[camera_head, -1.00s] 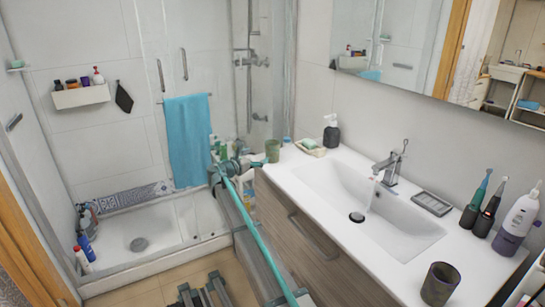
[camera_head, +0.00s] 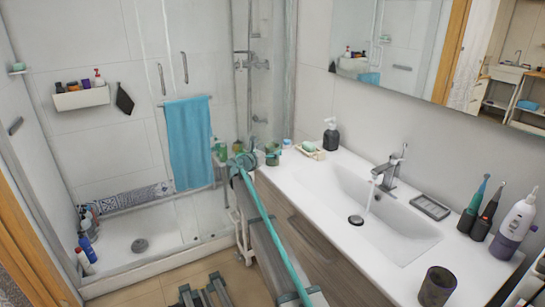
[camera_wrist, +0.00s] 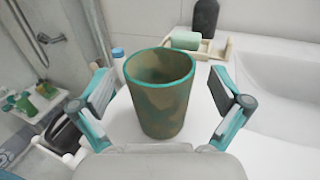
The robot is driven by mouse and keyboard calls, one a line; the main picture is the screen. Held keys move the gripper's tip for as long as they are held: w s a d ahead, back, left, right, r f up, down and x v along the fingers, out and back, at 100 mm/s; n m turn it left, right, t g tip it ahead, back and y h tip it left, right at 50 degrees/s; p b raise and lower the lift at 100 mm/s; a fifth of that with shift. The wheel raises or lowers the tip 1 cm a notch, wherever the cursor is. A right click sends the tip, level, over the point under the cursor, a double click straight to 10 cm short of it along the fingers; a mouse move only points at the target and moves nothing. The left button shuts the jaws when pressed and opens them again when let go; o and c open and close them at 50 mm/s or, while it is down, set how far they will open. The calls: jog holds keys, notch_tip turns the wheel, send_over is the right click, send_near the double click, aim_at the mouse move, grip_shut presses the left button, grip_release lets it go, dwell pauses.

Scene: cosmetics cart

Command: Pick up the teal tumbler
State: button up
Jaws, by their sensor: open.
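The teal tumbler (camera_wrist: 160,95) stands upright on the white countertop, with a teal rim and a mottled brown-green side. It looks empty inside. In the head view the tumbler (camera_head: 272,155) is at the far left end of the counter, partly covered by my gripper (camera_head: 268,152). In the wrist view my gripper (camera_wrist: 165,100) is open, with one finger on each side of the tumbler and a visible gap on both sides.
A soap dish (camera_wrist: 200,48) with a green bar and a dark soap dispenser (camera_wrist: 205,18) stand just behind the tumbler. The sink basin (camera_head: 375,200) is to the right. A darker tumbler (camera_head: 438,286) stands at the counter's near end. Green bottles (camera_wrist: 40,92) are at left.

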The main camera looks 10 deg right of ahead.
jog(key=shift+x, duration=0.8)
jog(key=c, duration=1.3)
jog(key=shift+o, duration=0.2)
jog(key=shift+r, duration=0.15)
